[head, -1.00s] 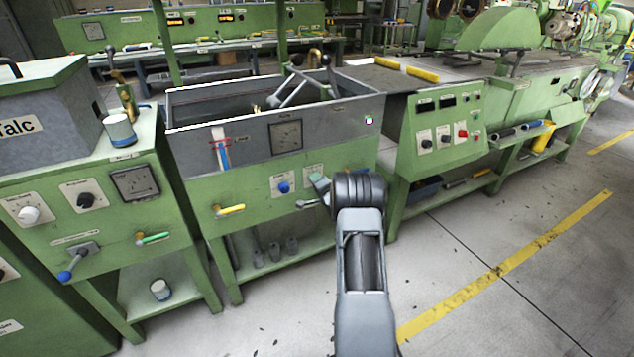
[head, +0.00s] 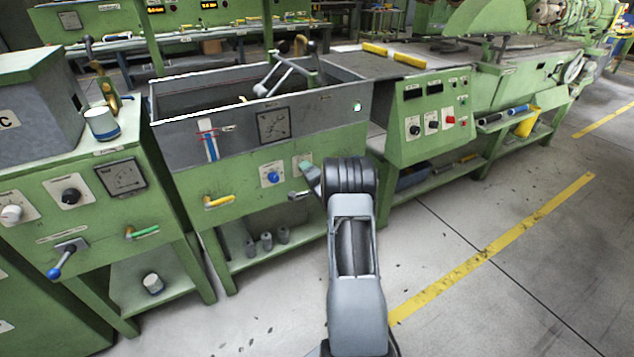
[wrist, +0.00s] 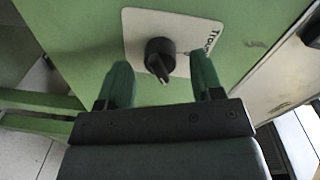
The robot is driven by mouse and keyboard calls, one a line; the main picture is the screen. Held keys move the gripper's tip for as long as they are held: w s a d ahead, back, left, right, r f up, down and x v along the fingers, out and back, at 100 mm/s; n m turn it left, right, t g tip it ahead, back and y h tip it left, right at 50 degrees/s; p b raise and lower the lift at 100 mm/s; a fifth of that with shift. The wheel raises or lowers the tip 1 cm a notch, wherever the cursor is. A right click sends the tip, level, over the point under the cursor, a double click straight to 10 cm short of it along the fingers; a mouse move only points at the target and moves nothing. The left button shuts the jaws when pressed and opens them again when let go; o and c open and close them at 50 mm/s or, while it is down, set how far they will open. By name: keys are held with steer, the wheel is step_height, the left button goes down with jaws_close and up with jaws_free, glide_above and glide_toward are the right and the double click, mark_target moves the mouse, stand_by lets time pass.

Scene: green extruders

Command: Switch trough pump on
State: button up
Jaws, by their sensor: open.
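The trough pump switch (wrist: 159,58) is a black rotary knob on a white plate (wrist: 145,25), whose partly cut-off label begins "Troug". Its pointer is turned toward the bottom of the wrist view. My gripper (wrist: 160,82) is open, its green fingers apart to the left and right of the knob in that view. I see nothing held between them, and I cannot tell whether they touch the knob. In the head view my gripper (head: 311,178) is at the front of the green trough (head: 235,180). A white plate (head: 301,160) shows just behind it; the knob is hidden there.
A blue knob (head: 272,175) sits left of my gripper, with a yellow-handled valve (head: 217,201) farther left. A metal lever (head: 298,195) sticks out close below my gripper. A control panel (head: 432,115) stands to the right. The floor (head: 450,245) at right is clear.

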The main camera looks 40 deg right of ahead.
steer(key=s+a+p, duration=0.2)
steer(key=s, duration=1)
steer(key=shift+s+r, duration=0.2)
steer(key=shift+r, duration=0.1)
steer(key=s+d+f+n+g+h, duration=0.1)
steer(key=s+f+n+g, duration=0.2)
steer(key=s+f+g, duration=0.35)
steer(key=s+a+r+n+g+y+p, duration=0.1)
steer(key=s+a+r+n+p, duration=0.3)
steer(key=a+r+p, duration=0.4)
steer(key=s+a+r+n+g+y+p, duration=0.1)
steer(key=s+a+r+n+g+p, duration=0.2)
steer(key=r, duration=1.8)
steer(key=s+a+r+n+g+y+p, duration=0.1)
steer(key=s+a+r+n+g+p, duration=0.2)
steer(key=a+r+p, duration=0.9)
steer(key=s+a+r+n, duration=0.3)
steer(key=s+a, duration=0.1)
steer(key=a, duration=0.3)
steer(key=shift+s+y+p, duration=0.15)
steer(key=shift+y+p, duration=0.2)
steer(key=shift+y, duration=0.05)
